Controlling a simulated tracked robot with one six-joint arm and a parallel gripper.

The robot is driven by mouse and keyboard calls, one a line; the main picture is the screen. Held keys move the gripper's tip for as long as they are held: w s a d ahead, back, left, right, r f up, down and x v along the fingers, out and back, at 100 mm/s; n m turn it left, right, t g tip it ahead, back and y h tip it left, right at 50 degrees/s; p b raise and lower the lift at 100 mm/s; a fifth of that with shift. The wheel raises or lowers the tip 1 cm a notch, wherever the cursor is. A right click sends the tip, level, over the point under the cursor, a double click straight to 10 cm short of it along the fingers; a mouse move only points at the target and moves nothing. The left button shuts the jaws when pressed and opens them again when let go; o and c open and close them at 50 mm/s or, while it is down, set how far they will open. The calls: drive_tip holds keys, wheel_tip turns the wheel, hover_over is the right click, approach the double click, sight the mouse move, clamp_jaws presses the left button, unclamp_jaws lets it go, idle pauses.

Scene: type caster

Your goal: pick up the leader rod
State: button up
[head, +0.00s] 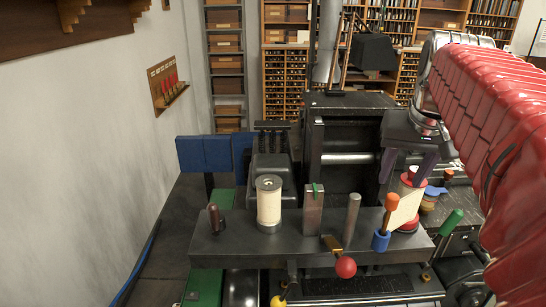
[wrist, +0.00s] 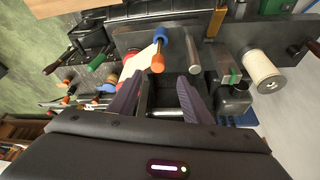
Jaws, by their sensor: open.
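A plain silver rod (head: 352,217), which looks like the leader rod, stands upright at the dark metal bar (head: 260,247) in the head view. It also shows in the wrist view (wrist: 193,57), just beyond the right fingertip. My gripper (head: 408,165) is open and empty, with dark purple fingers, behind the bar and to the right of the rod. In the wrist view, my gripper's fingers (wrist: 158,82) are spread wide, with nothing between them touching either one. The rod's lower end is hidden at the bar.
Near the rod stand a grey block with a green top (head: 313,208), an orange-handled tool with a blue collar (head: 386,222) and a cream spool (head: 269,204). A red-and-cream reel (head: 407,205) is close below my gripper. A red ball knob (head: 345,267) juts forward.

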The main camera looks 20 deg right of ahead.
sight(392, 196)
drive_tip(key=shift+f, duration=0.15)
drive_tip(key=x, duration=0.8)
drive_tip(key=shift+d+f, duration=0.1)
drive_tip(key=shift+f, duration=0.05)
drive_tip(key=shift+x, duration=2.65)
drive_tip(key=shift+s+d, duration=0.1)
drive_tip(key=shift+d, duration=0.05)
drive_tip(key=shift+c, duration=0.7)
clamp_jaws()
wheel_tip(392, 196, up, 10)
drive_tip(key=shift+r, duration=0.1)
